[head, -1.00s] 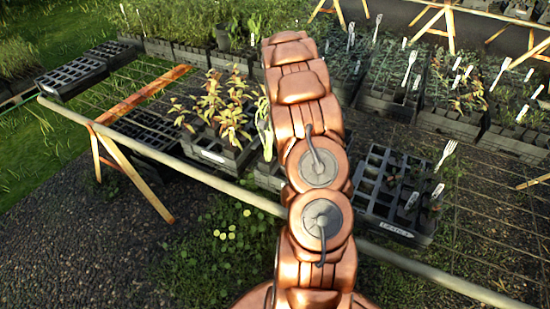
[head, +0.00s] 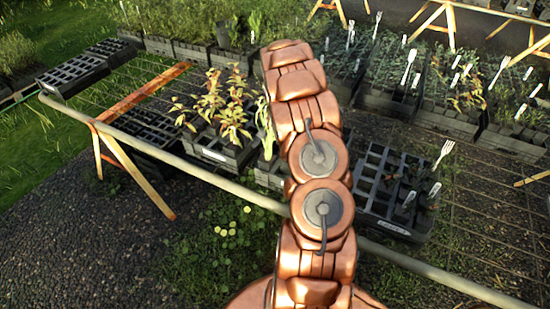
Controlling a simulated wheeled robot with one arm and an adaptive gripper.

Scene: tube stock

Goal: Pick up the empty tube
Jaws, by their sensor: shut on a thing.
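My copper arm (head: 311,130) rises through the middle of the head view. My gripper is hidden behind it, so neither its fingers nor anything in them shows. I cannot single out the empty tube. A black crate (head: 392,228) just right of my arm has several dark, empty-looking square cells. A few small dark seedlings and white tags stand toward its right side. Another crate (head: 214,155) left of my arm holds reddish-leaved plants. The part of the bench directly behind my arm is hidden.
A pale rail (head: 245,194) runs along the near edge of the wire mesh bench. An empty black tray (head: 74,75) sits at the far left. Planted crates (head: 448,119) line the back and right. Bare mesh (head: 485,205) lies right of the crate with empty-looking cells.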

